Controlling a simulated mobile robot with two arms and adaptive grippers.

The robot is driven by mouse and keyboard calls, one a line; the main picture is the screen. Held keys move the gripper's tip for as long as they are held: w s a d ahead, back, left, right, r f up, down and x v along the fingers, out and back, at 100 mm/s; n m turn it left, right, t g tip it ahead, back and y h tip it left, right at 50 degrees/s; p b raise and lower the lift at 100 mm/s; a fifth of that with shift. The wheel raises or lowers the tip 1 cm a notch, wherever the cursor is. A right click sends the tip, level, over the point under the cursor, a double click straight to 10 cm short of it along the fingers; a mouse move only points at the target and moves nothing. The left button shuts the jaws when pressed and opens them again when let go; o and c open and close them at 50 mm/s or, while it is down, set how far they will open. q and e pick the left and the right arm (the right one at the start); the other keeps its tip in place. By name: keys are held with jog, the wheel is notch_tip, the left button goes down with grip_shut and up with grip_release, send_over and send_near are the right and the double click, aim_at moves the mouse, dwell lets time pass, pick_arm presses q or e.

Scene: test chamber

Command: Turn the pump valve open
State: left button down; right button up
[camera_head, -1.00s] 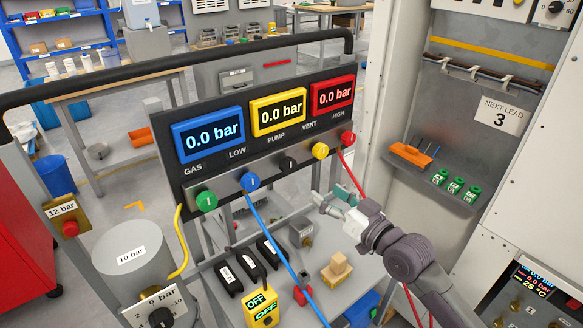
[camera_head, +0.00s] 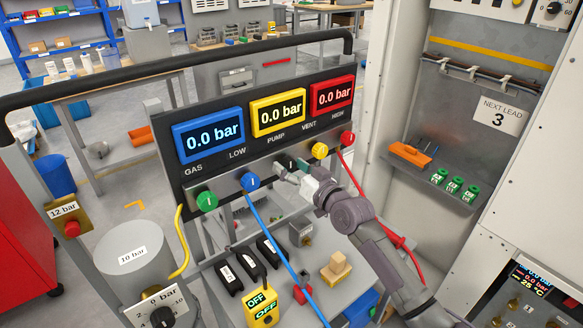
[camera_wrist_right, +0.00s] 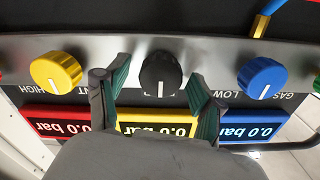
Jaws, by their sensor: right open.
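The pump valve is a black knob (camera_wrist_right: 160,72) below the yellow 0.0 bar display (camera_head: 278,112) on the panel. In the head view the knob (camera_head: 288,161) is partly hidden by my right gripper (camera_head: 289,172). In the right wrist view, which shows the panel upside down, its white mark points toward the yellow display. My right gripper (camera_wrist_right: 158,76) is open, with one green-padded finger on each side of the black knob. A gap shows between the knob and each finger. My left gripper is not in view.
The blue knob (camera_head: 250,182) and the yellow knob (camera_head: 320,150) flank the black one. A green knob (camera_head: 207,201) and a red knob (camera_head: 347,138) sit at the row's ends. A blue hose (camera_head: 272,240) and a red hose (camera_head: 353,177) hang from the panel.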

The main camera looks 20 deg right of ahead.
jog(key=c, duration=1.1)
jog(key=shift+c, duration=0.2)
jog(key=shift+n, duration=0.4)
jog(key=n, duration=0.3)
jog(key=n+p, duration=0.1)
jog(key=n, duration=0.3)
jog(key=shift+r, duration=0.1)
jog(key=n+p, duration=0.1)
jog(key=n, duration=0.4)
jog(key=shift+a, duration=0.1)
jog(key=n+p, duration=0.1)
jog(key=n, duration=0.4)
jog(key=shift+s, duration=0.1)
jog(key=shift+f, duration=0.2)
